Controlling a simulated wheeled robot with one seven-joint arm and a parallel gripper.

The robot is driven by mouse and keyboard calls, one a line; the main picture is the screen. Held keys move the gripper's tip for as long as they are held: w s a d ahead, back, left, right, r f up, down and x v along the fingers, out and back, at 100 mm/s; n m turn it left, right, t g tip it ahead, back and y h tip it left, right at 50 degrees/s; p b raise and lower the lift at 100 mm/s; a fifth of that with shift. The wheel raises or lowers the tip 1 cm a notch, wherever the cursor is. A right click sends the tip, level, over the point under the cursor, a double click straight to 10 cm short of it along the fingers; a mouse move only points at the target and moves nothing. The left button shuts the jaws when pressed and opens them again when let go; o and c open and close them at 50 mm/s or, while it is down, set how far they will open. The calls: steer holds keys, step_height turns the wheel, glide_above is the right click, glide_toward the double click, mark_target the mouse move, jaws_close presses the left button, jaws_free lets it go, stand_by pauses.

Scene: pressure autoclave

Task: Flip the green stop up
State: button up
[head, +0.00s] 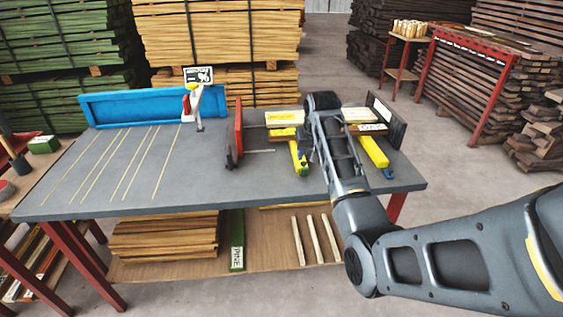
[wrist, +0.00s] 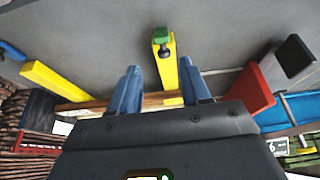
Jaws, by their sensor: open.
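The green stop (wrist: 161,36) is a small block with a dark knob below it, at the far end of a yellow bar (wrist: 165,62) in the wrist view. In the head view that yellow bar (head: 297,155) lies on the grey bench, left of my forearm; its stop is too small there to read clearly. My gripper (wrist: 157,66) is open and empty, with two blue fingers apart on either side of the bar's line. The stop shows beyond the fingertips, with no visible contact. In the head view my arm hides most of the gripper.
A second yellow bar (head: 373,151) with a blue end lies to the right. A wooden strip (wrist: 155,102) runs across behind the fingers. A red upright plate (head: 238,127) stands to the left and a dark panel (head: 388,118) to the right. The left part of the bench (head: 70,190) is mostly clear.

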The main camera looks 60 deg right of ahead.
mark_target(304, 163)
steer(key=shift+w+d+r+p+x, duration=0.1)
steer(key=shift+w+p+x, duration=0.1)
steer(key=shift+x, duration=0.95)
steer(key=shift+w+d+r+p+x, duration=0.1)
steer(key=shift+w+x, duration=0.05)
steer(key=shift+x, duration=1.05)
steer(key=shift+w+d+r+p+x, duration=0.1)
steer(key=shift+w+x, duration=0.1)
steer(key=shift+x, duration=0.95)
steer(key=shift+c, duration=0.2)
jaws_close()
